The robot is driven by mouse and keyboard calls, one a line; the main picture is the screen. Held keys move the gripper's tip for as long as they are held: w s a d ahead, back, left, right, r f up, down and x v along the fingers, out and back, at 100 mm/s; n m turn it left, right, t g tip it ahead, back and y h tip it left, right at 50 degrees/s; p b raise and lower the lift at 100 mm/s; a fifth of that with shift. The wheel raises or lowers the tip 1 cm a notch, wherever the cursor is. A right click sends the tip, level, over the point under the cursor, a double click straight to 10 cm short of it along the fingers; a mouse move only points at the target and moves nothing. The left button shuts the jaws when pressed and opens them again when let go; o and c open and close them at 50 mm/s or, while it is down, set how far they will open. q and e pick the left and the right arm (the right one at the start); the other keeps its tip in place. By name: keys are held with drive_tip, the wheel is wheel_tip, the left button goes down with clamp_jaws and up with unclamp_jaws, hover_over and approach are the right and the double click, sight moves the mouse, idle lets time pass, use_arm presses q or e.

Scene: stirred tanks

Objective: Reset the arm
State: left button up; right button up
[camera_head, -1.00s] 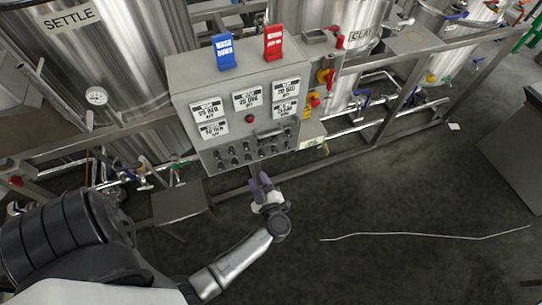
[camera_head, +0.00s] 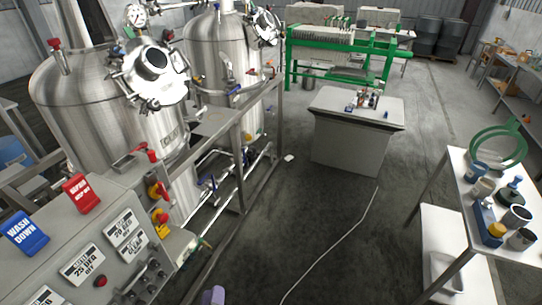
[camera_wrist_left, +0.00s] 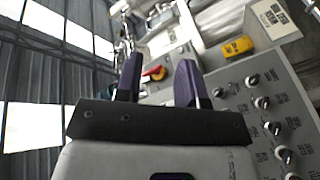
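Beyond the fingers, the control box (camera_wrist_left: 238,92) with black knobs fills the right side. A red switch handle (camera_wrist_left: 155,73) appears behind the gap between the fingers.
Steel tanks (camera_head: 70,110) stand on a metal frame at left. A grey cabinet (camera_head: 350,145) stands mid-floor, and a white table (camera_head: 465,205) with cups stands right. A green-framed press (camera_head: 340,50) is at the back. A pale line (camera_head: 340,240) lies on open floor.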

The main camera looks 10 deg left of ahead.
use_arm(q)
drive_tip(key=s+d+r+m+g+h, duration=0.1)
drive_tip(key=s+d+m+g+h, duration=0.4)
drive_tip(key=d+m+g+h, duration=0.3)
drive_tip(key=s+a+m+g+y, duration=0.25)
drive_tip(key=s+a, duration=0.25)
drive_tip(key=s, duration=0.6)
drive_tip(key=s+a+m+g+y, duration=0.2)
drive_tip(key=s+a+g+y, duration=0.2)
drive_tip(key=s, duration=0.7)
wheel_tip(320, 180, up, 18)
drive_tip(key=p, duration=1.7)
drive_tip(key=shift+w+f+p, duration=0.15)
drive_tip(key=shift+w+p, duration=0.15)
drive_tip(key=shift+p, duration=0.1)
drive_tip(key=shift+a+t+h, duration=0.1)
drive_tip(key=shift+t+h, duration=0.15)
drive_tip(key=shift+o, duration=0.3)
